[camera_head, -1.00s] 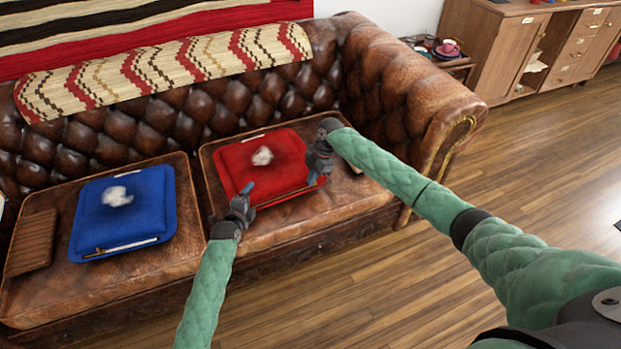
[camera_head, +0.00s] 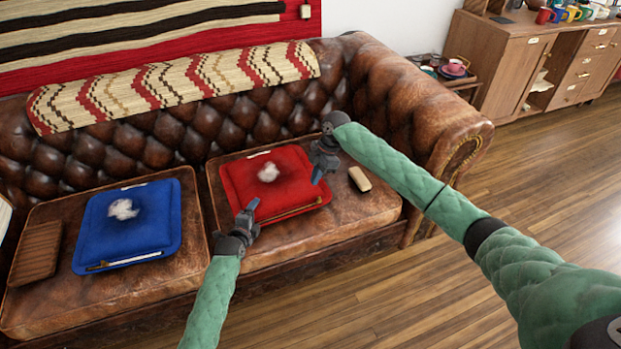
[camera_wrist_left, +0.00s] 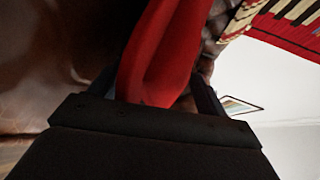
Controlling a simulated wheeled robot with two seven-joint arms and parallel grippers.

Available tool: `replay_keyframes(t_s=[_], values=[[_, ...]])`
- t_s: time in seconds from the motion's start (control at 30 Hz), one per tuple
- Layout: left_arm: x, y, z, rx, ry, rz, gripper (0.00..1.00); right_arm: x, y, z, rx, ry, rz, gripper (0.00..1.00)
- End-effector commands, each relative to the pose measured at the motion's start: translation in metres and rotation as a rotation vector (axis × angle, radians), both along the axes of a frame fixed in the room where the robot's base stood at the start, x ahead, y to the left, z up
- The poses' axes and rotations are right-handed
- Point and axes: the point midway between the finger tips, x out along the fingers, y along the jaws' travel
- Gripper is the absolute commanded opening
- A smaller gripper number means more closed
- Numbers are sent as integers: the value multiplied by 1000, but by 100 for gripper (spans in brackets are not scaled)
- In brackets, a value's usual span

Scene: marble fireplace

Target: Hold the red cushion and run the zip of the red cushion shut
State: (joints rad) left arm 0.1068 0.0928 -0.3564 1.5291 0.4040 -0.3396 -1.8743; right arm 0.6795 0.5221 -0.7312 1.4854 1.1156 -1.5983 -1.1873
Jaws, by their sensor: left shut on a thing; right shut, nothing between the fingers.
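The red cushion (camera_head: 291,167) lies on the right seat of the sofa, with a whitish fluffy tuft (camera_head: 269,173) on top. Its zip (camera_head: 293,212) shows as a thin line along the front edge; I cannot make out the slider or how far it is closed. My left gripper (camera_head: 250,212) is shut on the cushion's front left corner; in the left wrist view the red cloth (camera_wrist_left: 160,60) rises between the fingers. My right gripper (camera_head: 318,178) is shut and empty at the cushion's right side, seemingly above its edge.
A blue cushion (camera_head: 150,215) with a tuft lies on the left seat, beside a brown ribbed piece (camera_head: 36,250). A beige block-like thing (camera_head: 360,179) lies right of the red cushion. The sofa back (camera_head: 190,130) and right armrest (camera_head: 420,110) rise around the seats.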

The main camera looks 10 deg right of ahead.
Motion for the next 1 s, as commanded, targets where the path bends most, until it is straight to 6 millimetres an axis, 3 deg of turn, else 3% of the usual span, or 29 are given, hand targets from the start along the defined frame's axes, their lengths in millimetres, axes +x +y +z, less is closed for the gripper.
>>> replay_keyframes(t_s=[0.3,0.33,0.43,0.83,1.0], values=[[-1,1,-2,1,4,0,37,0,-1,2,0,0,1,0],[-1,1,-2,1,4,0,82,0,-1,2,0,0,1,0],[-1,1,-2,0,3,0,100,0,-1,2,0,0,1,0],[-1,0,-2,1,3,0,100,0,-1,2,0,0,1,0],[-10,5,0,2,3,-1,100,0,-1,2,0,0,1,0]])
